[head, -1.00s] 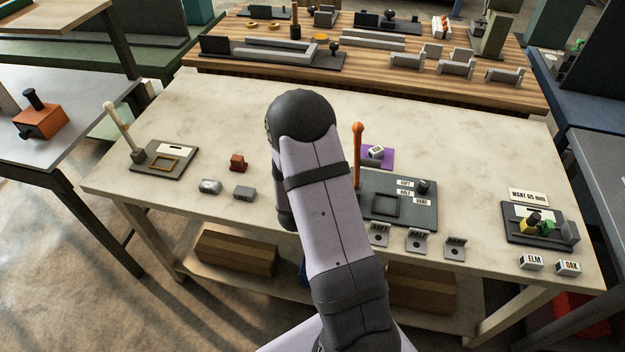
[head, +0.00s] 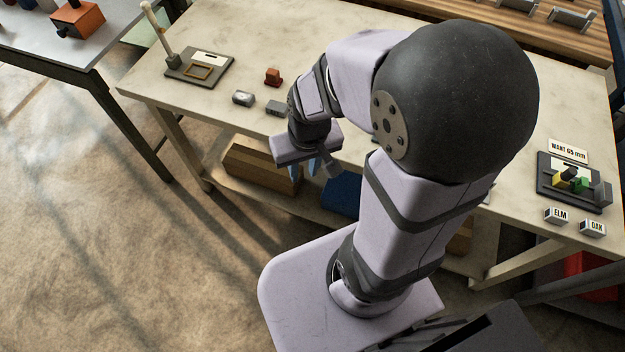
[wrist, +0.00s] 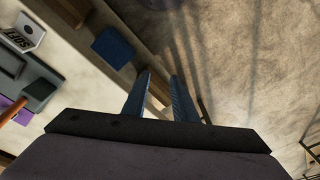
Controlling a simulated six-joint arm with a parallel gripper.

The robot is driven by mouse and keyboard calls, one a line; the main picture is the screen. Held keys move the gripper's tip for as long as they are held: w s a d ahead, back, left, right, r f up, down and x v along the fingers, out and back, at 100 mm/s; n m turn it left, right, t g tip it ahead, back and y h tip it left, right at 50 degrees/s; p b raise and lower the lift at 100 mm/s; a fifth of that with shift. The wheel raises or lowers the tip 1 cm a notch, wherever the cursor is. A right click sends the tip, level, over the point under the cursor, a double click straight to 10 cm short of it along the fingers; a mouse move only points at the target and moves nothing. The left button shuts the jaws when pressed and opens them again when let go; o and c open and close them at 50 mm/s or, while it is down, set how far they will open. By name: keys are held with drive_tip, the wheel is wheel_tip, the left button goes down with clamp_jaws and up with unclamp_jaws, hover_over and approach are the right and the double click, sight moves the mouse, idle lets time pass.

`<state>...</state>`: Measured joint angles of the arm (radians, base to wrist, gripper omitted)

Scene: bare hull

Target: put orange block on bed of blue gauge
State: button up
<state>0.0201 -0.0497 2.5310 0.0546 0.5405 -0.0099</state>
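A small red-orange block (head: 272,77) stands on the cream bench, left of my arm in the head view. On the right of the bench is a dark gauge-like fixture (head: 556,190) with yellow and green pieces and a grey end block. I cannot tell a clearly blue gauge in these views. My gripper (head: 322,168) hangs just off the bench's front edge, nearer than the block and to its right. In the wrist view its two blue-grey fingers (wrist: 161,76) stand apart with nothing between them. My arm hides the middle of the bench.
A dark plate (head: 200,68) with a brown frame and pale lever stands at the back left. ELM (head: 556,216) and OAK (head: 592,228) blocks sit front right. A blue bin (head: 342,195) is on the lower shelf.

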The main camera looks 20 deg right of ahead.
drive_tip(key=shift+o, duration=0.5)
drive_tip(key=shift+n+g, duration=0.3)
drive_tip(key=shift+g, duration=0.4)
drive_tip(key=s, duration=0.2)
drive_tip(key=s+r, duration=0.1)
drive_tip(key=s, duration=0.1)
drive_tip(key=shift+s+d, duration=0.1)
drive_tip(key=shift+s, duration=0.1)
